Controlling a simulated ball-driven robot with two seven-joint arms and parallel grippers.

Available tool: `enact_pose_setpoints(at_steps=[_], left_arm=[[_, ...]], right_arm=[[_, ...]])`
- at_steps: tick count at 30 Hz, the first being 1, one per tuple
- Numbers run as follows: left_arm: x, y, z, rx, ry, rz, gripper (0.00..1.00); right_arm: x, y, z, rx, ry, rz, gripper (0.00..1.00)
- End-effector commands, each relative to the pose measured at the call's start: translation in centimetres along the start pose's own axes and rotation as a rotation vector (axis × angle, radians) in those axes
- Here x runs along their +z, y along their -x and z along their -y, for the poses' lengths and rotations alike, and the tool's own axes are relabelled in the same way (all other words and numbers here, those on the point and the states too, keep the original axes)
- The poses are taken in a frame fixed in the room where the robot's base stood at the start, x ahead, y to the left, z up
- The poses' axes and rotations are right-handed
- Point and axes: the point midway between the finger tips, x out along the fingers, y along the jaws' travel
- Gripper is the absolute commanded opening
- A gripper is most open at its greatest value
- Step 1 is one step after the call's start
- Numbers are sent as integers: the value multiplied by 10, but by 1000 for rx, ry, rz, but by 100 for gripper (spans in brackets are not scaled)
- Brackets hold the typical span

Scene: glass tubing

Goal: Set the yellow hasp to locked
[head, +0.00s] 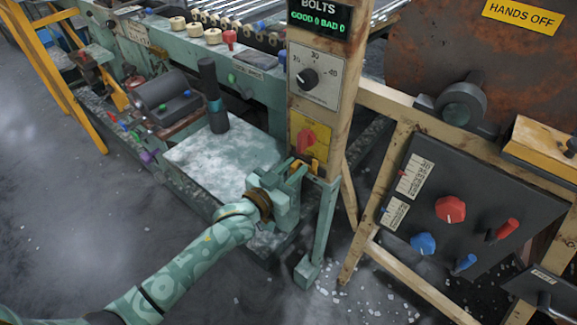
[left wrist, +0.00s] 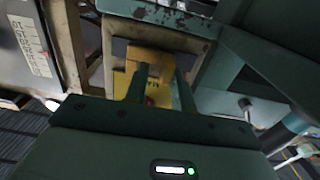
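A yellow plate (head: 318,133) with a red rotary switch (head: 306,141) is mounted on the upright wooden post. Small yellow parts, which look like the hasp (head: 314,166), show just below it, partly hidden by my left gripper (head: 299,168). My left gripper is at the post, below the red switch. In the left wrist view its two fingers (left wrist: 159,90) are apart, with a yellow block (left wrist: 150,59) and the yellow plate (left wrist: 146,75) beyond them. I cannot tell whether they touch the yellow parts, or the hasp's position. My right gripper is not in view.
A pale, worn tabletop (head: 215,160) lies left of the post. A dark panel (head: 465,205) with red and blue controls stands to the right. Open floor lies at the front left.

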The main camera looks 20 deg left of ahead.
Motion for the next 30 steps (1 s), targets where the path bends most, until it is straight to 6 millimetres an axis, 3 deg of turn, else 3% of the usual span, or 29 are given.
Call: enact_pose_setpoints(at_steps=[9, 13, 17, 24, 30], left_arm=[[0, 1, 2, -3, -1, 0, 35], [-3, 12, 2, -3, -2, 0, 35], [-5, 39, 2, -3, -2, 0, 35], [-5, 106, 1, -2, -1, 0, 35], [-2, 146, 0, -1, 0, 0, 35]], right_arm=[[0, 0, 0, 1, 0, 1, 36], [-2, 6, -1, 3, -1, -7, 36], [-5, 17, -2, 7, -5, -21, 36], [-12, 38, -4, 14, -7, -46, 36], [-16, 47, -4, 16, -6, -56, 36]])
